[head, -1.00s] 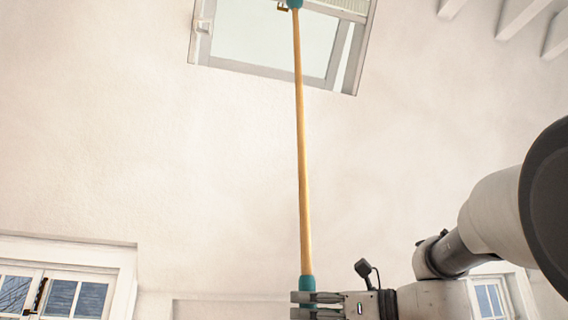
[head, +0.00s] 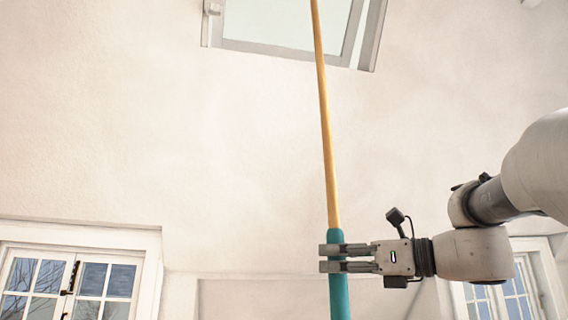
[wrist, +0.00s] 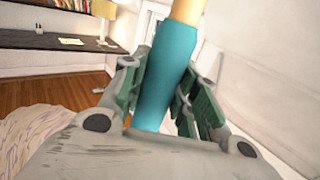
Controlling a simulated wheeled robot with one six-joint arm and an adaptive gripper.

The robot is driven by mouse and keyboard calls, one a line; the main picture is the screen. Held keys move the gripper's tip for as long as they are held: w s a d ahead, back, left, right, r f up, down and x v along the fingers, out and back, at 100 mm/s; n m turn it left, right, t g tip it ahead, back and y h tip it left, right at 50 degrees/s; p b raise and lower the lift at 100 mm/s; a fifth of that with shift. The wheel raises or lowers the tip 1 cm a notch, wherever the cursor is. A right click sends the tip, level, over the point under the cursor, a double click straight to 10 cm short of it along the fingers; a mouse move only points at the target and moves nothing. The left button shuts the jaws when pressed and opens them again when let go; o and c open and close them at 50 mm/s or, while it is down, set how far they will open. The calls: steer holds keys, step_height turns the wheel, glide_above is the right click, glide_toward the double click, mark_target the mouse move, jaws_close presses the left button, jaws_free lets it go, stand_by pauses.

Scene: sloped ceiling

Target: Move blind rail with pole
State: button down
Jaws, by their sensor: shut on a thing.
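The pole has a yellow shaft (head: 325,120) and a teal handle (head: 338,292). It stands nearly upright, leaning slightly left at the top, and its upper end runs out of the head view. My gripper (head: 335,258) is shut around the teal handle near the handle's top. The wrist view shows the teal handle (wrist: 166,80) between the finger pads. A skylight (head: 290,28) in the sloped ceiling shows only its lower part, behind the pole. The blind rail and the pole's tip are out of view.
Casement windows (head: 72,283) are at the lower left, and another window (head: 505,290) is at the lower right behind my arm. The wrist view shows a dark desk (wrist: 60,42) with books above it, wooden floor and a pale rumpled surface (wrist: 40,128).

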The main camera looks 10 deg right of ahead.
steer(key=shift+r, duration=0.15)
steer(key=s+r, duration=0.5)
steer(key=shift+s, duration=0.2)
stand_by(0.8)
steer(key=shift+f, duration=0.2)
stand_by(0.3)
steer(key=shift+w, duration=0.25)
stand_by(0.4)
steer(key=shift+w, duration=0.75)
steer(key=shift+w+d+f, duration=0.1)
steer(key=shift+d+f, duration=0.05)
steer(key=shift+f, duration=0.15)
stand_by(0.3)
